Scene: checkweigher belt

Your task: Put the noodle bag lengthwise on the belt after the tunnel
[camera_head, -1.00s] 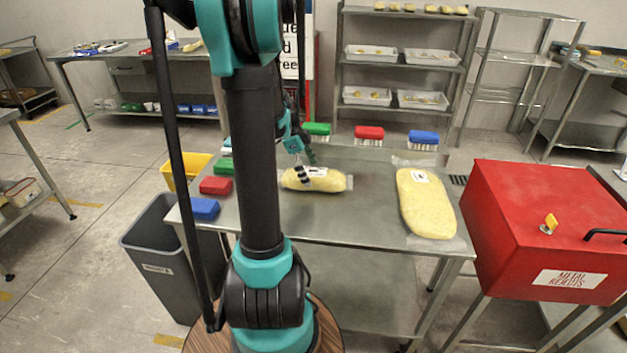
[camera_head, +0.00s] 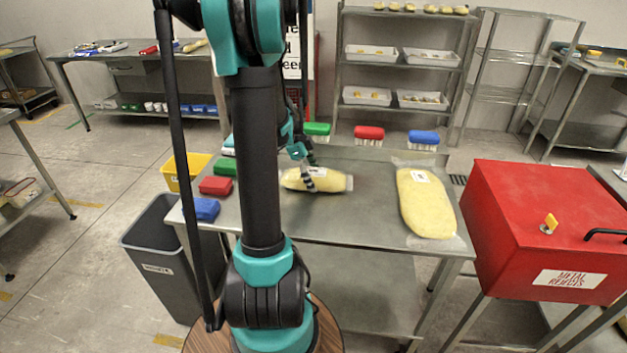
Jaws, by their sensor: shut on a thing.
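A yellow noodle bag (camera_head: 329,181) with clear ends and a white label lies on the steel table (camera_head: 350,215), its long side running left to right. My gripper (camera_head: 308,183) reaches down over the bag's left-middle part and is shut on it. My arm hides the bag's left end. A second, larger yellow bag (camera_head: 426,204) with a white label lies at the table's right end, its long side pointing away from me. The belt and the tunnel are not in view.
Brushes with green, red and blue backs (camera_head: 369,134) stand along the table's back edge.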

